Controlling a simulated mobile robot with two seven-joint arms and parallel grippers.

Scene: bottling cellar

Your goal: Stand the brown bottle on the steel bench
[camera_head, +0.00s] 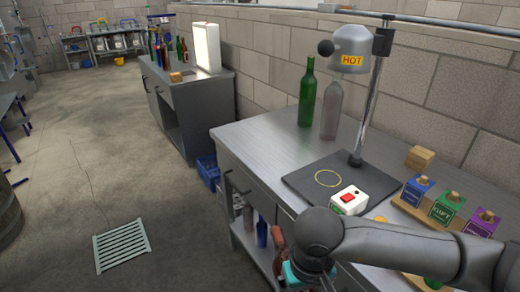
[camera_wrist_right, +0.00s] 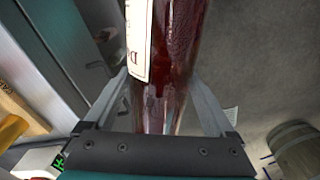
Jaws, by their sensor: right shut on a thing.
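The brown bottle (camera_wrist_right: 180,50) is a dark red-brown glass bottle with a white label, filling the middle of the right wrist view. My right gripper (camera_wrist_right: 160,95) is shut on it, one finger on each side. In the head view my right arm reaches in from the lower right, and its wrist is beside the front edge of the steel bench (camera_head: 262,145); the fingers and most of the bottle are hidden or cut off there. The bench top is bare metal at its near left. My left gripper is not in view.
A green bottle (camera_head: 307,95) and a clear bottle (camera_head: 331,108) stand at the bench's back. A HOT lamp (camera_head: 352,52) hangs over a dark plate (camera_head: 305,185) with a yellow ring. A red-button box (camera_head: 348,201), wooden block (camera_head: 420,158) and coloured boxes (camera_head: 446,206) are to the right.

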